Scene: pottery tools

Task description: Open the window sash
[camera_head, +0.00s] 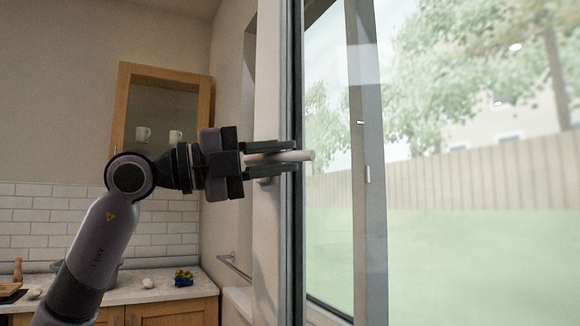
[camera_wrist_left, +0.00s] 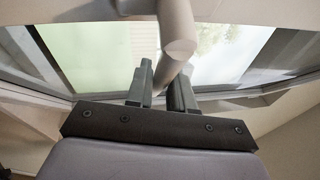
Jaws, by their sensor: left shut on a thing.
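The window sash (camera_head: 298,225) stands upright on the right in the head view, its grey edge close to me. A pale rounded handle (camera_head: 308,156) juts out at this edge. My left gripper (camera_head: 281,157) reaches in from the left and is shut on the handle, with a finger on either side. In the left wrist view, the handle (camera_wrist_left: 177,28) runs down from the top between the fingertips (camera_wrist_left: 163,84). The handle's mount is hidden, and I cannot tell how far the sash stands open. My right gripper is out of view.
A second grey upright (camera_head: 369,220) shows beyond the glass, with a fence (camera_head: 480,175) outside. At the lower left are a counter (camera_head: 150,290) with small items and a towel rail (camera_head: 234,266). A wooden wall cabinet (camera_head: 122,105) hangs behind my arm.

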